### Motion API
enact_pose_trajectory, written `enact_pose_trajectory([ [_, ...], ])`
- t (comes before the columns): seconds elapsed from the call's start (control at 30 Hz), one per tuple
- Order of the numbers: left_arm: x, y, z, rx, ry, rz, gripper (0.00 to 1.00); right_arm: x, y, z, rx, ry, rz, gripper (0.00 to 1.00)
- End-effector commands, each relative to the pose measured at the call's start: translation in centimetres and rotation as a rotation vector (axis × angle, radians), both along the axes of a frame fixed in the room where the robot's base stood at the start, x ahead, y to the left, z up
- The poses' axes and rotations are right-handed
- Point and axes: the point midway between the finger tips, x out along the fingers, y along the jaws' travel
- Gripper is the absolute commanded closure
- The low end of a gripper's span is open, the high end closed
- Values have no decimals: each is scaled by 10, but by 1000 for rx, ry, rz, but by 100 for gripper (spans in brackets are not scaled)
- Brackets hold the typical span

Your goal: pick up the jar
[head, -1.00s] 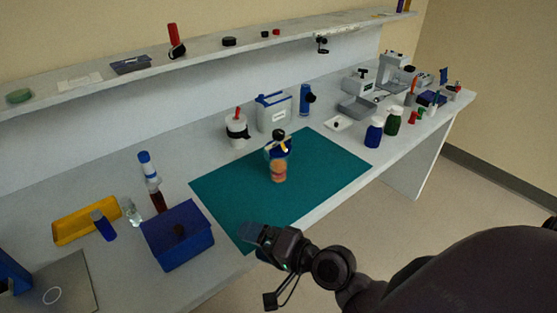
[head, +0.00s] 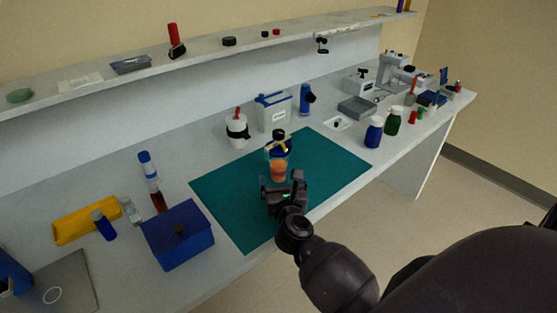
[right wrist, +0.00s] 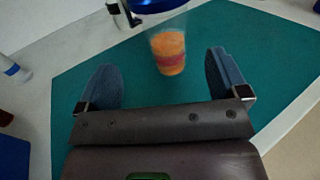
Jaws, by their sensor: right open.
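The jar (head: 279,172) stands on the teal mat (head: 225,195), with orange and pinkish contents in clear walls. In the right wrist view the jar (right wrist: 169,53) is upright, with a blue lid (right wrist: 158,5) cut by the top edge. My right gripper (head: 282,184) is open at the near side of the jar and hides its base in the head view. In the right wrist view my right gripper's two blue-grey fingers (right wrist: 160,80) are spread, and the jar stands beyond and between them, apart from both. My left gripper is not in view.
A dark and yellow item (head: 279,138) shows at the jar's top. A blue box (head: 178,235) stands left of the mat. A white tub (head: 237,131) and a blue-lidded container (head: 273,112) stand behind. Bottles (head: 374,133) stand to the right. The mat's left part is bare.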

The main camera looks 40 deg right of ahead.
Motion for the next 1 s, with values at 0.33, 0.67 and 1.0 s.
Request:
enact_pose_trajectory([
  [0.33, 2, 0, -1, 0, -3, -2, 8, 35, -17, 1, -4, 0, 2, 8],
  [0.67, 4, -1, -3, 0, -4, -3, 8, 63, -39, 0, -7, -1, 2, 8],
  [1.0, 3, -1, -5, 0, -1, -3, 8, 80, -46, 0, -5, 0, 2, 8],
])
